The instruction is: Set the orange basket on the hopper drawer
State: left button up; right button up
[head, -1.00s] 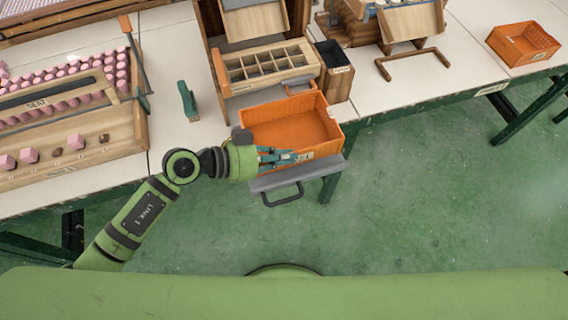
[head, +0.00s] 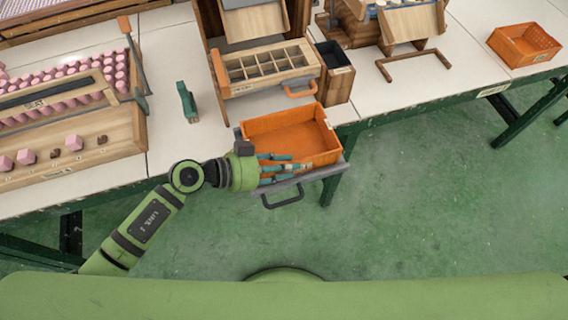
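The orange basket (head: 293,129) is empty and sits level on the grey hopper drawer (head: 330,171), whose front edge and dark handle (head: 283,196) stick out past the table edge. My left gripper (head: 288,170) is at the basket's front left wall. Its teal fingers are spread apart, some over the rim and some in front of the wall. It looks open, though the fingers are still close around the wall. My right gripper is not in view.
A wooden hopper stand with a divided tray (head: 268,66) and an orange handle (head: 299,92) stands behind the basket. A dark bin (head: 333,55) is beside it. A second orange basket (head: 524,44) lies at far right. Pink pieces fill a wooden rack (head: 70,105) at left.

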pick_arm(q)
jog(key=shift+a+r, duration=0.1)
jog(key=shift+r, duration=0.05)
jog(key=v, duration=1.2)
jog(key=shift+b, duration=0.35)
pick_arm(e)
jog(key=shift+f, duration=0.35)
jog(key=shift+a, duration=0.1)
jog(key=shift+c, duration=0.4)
